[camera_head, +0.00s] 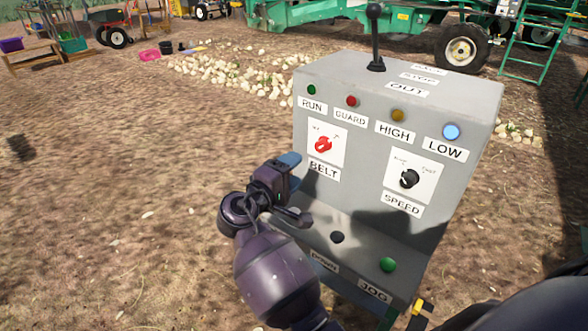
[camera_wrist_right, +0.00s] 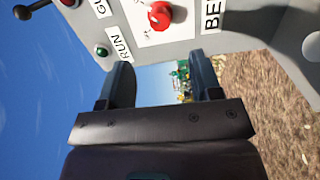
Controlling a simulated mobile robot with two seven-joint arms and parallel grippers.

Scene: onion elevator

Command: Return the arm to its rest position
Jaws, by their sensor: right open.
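My right gripper (camera_head: 293,187) is in front of the lower left part of a grey control box (camera_head: 350,105). Its two fingers are apart with nothing between them, as the right wrist view (camera_wrist_right: 168,85) also shows. The red BELT knob (camera_head: 323,145) is just above and to the right of the gripper in the head view; the knob also shows in the right wrist view (camera_wrist_right: 159,15). I cannot tell whether a finger touches the box. My left gripper is not in view.
The box carries a black SPEED knob (camera_head: 409,178), a lever (camera_head: 375,40) on top, a green JOG button (camera_head: 388,265) and several lamps, the blue LOW lamp (camera_head: 451,132) bright. Green machinery (camera_head: 330,12) and pale onions (camera_head: 235,78) lie behind. Open ground (camera_head: 110,190) is at left.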

